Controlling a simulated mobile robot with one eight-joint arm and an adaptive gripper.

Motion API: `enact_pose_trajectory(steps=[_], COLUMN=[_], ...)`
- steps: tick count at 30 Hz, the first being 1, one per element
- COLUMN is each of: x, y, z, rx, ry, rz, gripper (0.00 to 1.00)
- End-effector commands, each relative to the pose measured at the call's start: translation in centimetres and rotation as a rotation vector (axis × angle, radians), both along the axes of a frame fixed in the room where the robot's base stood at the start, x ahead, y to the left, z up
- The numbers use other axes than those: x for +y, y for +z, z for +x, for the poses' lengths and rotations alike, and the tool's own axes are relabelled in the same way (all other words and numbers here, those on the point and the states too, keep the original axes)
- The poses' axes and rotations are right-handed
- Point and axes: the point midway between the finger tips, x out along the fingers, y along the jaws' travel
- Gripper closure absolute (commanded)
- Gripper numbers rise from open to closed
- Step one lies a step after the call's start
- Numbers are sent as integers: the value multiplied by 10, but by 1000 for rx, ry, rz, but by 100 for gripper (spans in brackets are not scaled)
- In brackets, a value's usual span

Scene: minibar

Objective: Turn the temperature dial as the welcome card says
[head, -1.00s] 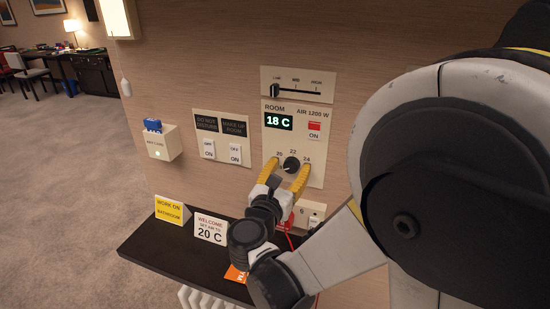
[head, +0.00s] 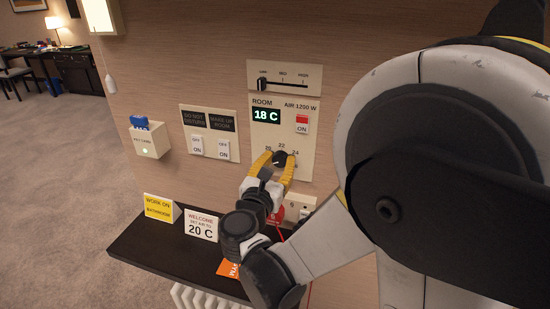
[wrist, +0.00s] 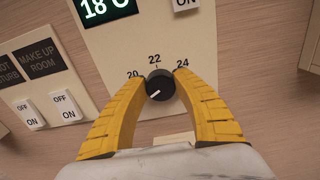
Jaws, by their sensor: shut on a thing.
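The black temperature dial (head: 281,157) sits on the cream room panel, with 20, 22 and 24 printed around it. In the wrist view the dial (wrist: 160,85) has a white mark pointing to the lower left. My gripper (head: 280,159) is shut on the dial, a yellow finger at each side; it also shows in the wrist view (wrist: 162,76). The display (head: 266,115) reads 18 C. The welcome card (head: 201,226) on the dark shelf says to set air to 20 C.
A slider (head: 283,82) is above the panel, its knob at the left. A red-marked switch (head: 302,123) is near the dial. Two rocker switches (head: 210,146) and a key card holder (head: 149,140) are to the left. A yellow sign (head: 158,208) and an orange card (head: 229,268) are on the shelf (head: 150,250).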

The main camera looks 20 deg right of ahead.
Motion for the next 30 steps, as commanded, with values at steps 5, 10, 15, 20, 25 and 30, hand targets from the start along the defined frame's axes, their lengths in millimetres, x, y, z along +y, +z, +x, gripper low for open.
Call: enact_pose_trajectory(steps=[5, 10, 15, 20, 25, 30], x=[-1, -1, -2, -2, -3, -3], y=[0, -1, -1, -1, -2, -2], z=[0, 0, -1, -1, -1, -1], rx=[-51, -127, -217, -301, -385, -455], ry=[-1, -1, -1, -1, -1, -1], rz=[74, 189, 323, 449, 574, 680], gripper=[96, 96, 96, 96, 96, 96])
